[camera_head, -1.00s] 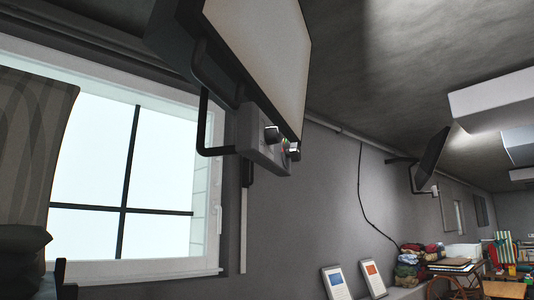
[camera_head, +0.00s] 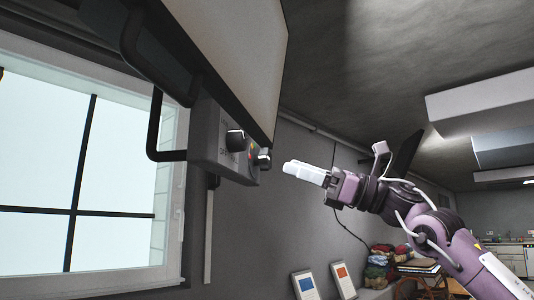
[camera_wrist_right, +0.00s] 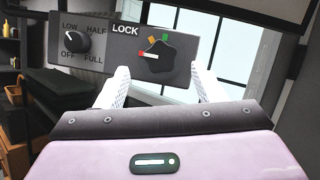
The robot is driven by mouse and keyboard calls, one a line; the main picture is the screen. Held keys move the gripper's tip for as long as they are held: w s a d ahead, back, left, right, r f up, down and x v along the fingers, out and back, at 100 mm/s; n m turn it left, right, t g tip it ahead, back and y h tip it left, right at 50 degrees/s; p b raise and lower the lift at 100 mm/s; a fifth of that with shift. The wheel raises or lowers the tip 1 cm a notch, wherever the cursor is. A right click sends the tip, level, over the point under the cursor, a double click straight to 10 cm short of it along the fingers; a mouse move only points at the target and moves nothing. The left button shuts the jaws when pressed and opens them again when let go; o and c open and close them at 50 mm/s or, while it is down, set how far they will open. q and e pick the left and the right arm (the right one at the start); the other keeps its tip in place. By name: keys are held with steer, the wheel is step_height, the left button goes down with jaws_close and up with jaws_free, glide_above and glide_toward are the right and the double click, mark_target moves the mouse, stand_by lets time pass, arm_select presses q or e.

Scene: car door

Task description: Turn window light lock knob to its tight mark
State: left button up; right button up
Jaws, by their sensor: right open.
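The lock knob (camera_wrist_right: 160,60) is black and lobed, on a grey panel under the word LOCK in the right wrist view. Orange and green marks sit above it. A red-and-white bar shows at its left side; I cannot tell how much of it is pointer. In the head view the lock knob (camera_head: 264,158) is at the panel's right end. My right gripper (camera_head: 288,168) is open, its white fingertips just right of the knob and apart from it. In the wrist view its fingers (camera_wrist_right: 160,70) stand either side of the knob. My left gripper is not in view.
A second round knob (camera_head: 236,140), labelled LOW, HALF, OFF and FULL, sits left of the lock knob on the control panel (camera_head: 206,135). A large light panel (camera_head: 235,55) hangs above. Black tube brackets (camera_head: 155,125) and a window (camera_head: 120,170) lie left.

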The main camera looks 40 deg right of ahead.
mark_target(270, 159)
steer(key=p+x, duration=0.2)
steer(key=x, duration=0.2)
steer(key=shift+w+a+r+p, duration=0.15)
steer(key=shift+r+p, duration=0.1)
steer(key=shift+p, duration=0.15)
steer(key=shift+w+a+p, duration=0.3)
steer(key=shift+w+p, duration=0.05)
steer(key=shift+w, duration=0.1)
steer(key=shift+c, duration=0.4)
steer(key=c, duration=0.9)
